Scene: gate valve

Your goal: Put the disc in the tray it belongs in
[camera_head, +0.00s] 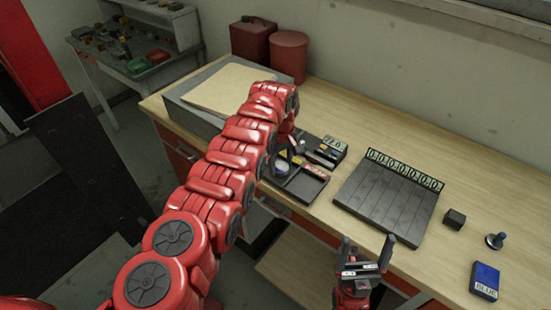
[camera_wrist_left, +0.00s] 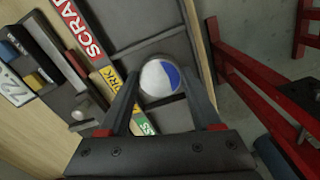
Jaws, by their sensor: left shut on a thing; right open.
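The disc (camera_wrist_left: 160,78) is round, part white and part blue, and sits between the fingers of my left gripper (camera_wrist_left: 163,92). It also shows in the head view (camera_head: 282,168). My left gripper is shut on it, above a dark tray unit (camera_head: 303,187). In the left wrist view the unit's edge carries a red SCRAP label (camera_wrist_left: 82,30), a yellow label ending in ORK (camera_wrist_left: 110,80) and a partly hidden green label (camera_wrist_left: 143,123). I cannot tell whether the disc touches the tray floor. My right gripper (camera_head: 366,256) is open and empty at the bench's front edge.
A dark slotted board (camera_head: 385,207) with a row of zeros stands to the right. A black cube (camera_head: 455,219), a dark knobbed piece (camera_head: 495,240) and a box marked BLUE (camera_head: 485,281) lie further right. A numbered display (camera_head: 334,143) stands behind the trays. The back right bench is clear.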

